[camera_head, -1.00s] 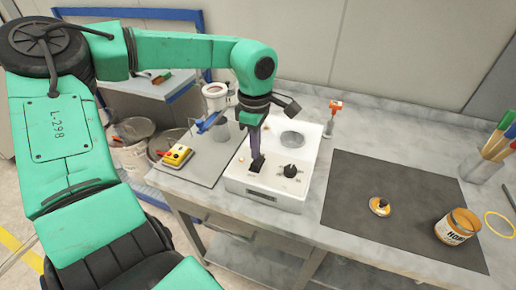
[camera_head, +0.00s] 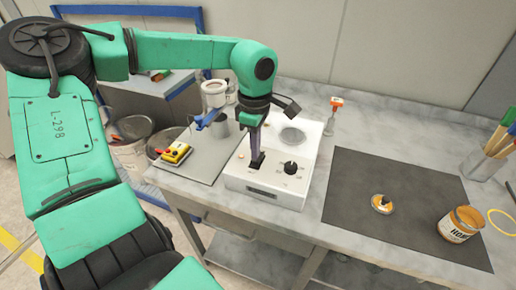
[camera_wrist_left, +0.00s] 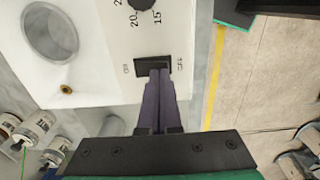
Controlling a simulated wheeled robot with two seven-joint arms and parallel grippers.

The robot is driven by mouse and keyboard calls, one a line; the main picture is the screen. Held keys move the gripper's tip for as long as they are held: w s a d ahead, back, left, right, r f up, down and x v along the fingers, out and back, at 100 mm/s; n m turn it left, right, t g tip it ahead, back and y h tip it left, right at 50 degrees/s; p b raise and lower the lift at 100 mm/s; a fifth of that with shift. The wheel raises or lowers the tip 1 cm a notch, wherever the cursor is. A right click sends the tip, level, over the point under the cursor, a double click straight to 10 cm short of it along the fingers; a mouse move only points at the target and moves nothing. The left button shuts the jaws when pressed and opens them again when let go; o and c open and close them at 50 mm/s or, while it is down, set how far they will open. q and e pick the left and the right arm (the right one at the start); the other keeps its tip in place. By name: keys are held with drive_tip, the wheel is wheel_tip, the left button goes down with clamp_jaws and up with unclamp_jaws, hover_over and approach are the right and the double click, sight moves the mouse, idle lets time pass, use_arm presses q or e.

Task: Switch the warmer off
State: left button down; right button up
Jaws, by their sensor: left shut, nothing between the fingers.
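The warmer (camera_head: 262,186) is a white box on the bench, with a round well (camera_head: 292,136), a black dial (camera_head: 290,167) and a black rocker switch (camera_head: 258,166) on top. In the left wrist view the switch (camera_wrist_left: 143,68) lies between its two end labels; the one on the right reads OFF. My left gripper (camera_head: 256,153) is shut and empty, pointing down at the switch. In the wrist view its purple fingertips (camera_wrist_left: 160,73) are over the OFF side and cover part of it. Whether they touch, and which side is pressed, I cannot tell. My right gripper is out of view.
A yellow control box (camera_head: 176,153) stands left of the warmer. A dark mat (camera_head: 370,200) to the right holds an orange-labelled jar (camera_head: 458,226) and a small lid-like item (camera_head: 382,204). An orange-topped tool (camera_head: 335,104) stands behind. A metal holder (camera_head: 478,165) is far right.

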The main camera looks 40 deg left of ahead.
use_arm(q)
drive_tip(key=shift+f+b, duration=0.45)
drive_tip(key=shift+f, duration=0.1)
drive_tip(key=shift+r+p, duration=2.4)
drive_tip(key=shift+r, duration=1.2)
